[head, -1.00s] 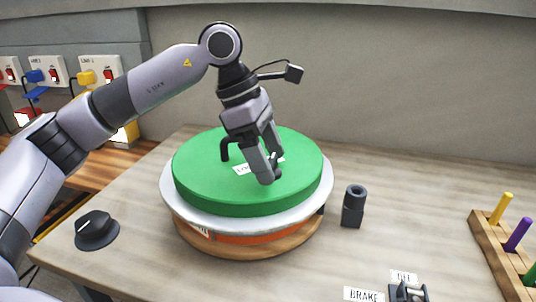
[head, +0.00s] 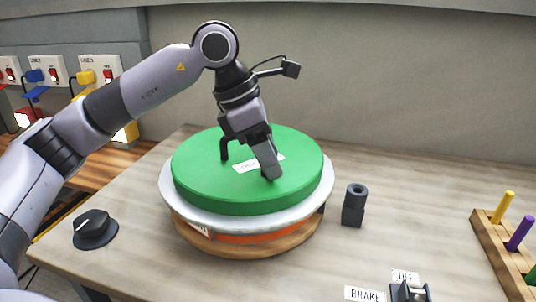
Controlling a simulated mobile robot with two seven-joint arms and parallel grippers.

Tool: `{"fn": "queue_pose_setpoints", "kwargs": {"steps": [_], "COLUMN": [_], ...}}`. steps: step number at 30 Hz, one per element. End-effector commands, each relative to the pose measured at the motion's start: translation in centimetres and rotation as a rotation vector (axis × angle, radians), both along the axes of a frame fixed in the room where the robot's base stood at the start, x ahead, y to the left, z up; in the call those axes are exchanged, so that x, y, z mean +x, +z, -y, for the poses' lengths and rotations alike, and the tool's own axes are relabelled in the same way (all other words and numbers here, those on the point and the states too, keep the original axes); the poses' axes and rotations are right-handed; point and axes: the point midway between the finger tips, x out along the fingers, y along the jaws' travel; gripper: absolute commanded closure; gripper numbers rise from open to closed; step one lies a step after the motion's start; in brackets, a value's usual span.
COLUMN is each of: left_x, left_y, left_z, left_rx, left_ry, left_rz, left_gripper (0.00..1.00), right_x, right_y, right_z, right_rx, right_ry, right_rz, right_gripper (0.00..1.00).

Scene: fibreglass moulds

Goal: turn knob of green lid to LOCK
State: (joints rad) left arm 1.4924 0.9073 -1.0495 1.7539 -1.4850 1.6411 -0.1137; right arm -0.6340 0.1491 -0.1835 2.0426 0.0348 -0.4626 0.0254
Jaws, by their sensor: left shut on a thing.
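The green lid (head: 205,175) lies on a round mould with a pale rim (head: 177,208), an orange band and a wooden base, at the middle of the table. A black handle (head: 224,147) and a white label (head: 244,167) show on the lid's top. My left gripper (head: 270,176) points down onto the lid, shut on its knob, which the fingers hide. The label is partly covered by the gripper and its words are too small to read. My right gripper is not in view.
A black dial (head: 93,228) sits at the table's left. A dark upright cylinder (head: 354,204) stands right of the mould. A brake switch (head: 410,292) is at the front, and a wooden peg rack (head: 493,250) at the right edge. The back right is clear.

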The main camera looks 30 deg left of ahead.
Motion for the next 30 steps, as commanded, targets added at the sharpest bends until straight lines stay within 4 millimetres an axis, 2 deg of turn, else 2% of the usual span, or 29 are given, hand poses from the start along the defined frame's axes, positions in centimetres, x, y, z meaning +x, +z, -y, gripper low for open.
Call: {"fn": "queue_pose_setpoints", "kwargs": {"steps": [30], "left_x": [-0.3], "left_y": [0.1], "left_z": [0.6], "left_rx": [0.0], "left_ry": [0.935], "left_rz": [0.004], "left_gripper": [0.78], "right_x": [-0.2], "right_y": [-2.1], "right_z": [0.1], "right_rx": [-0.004], "right_ry": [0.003], "right_rz": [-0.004], "right_gripper": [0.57]}}
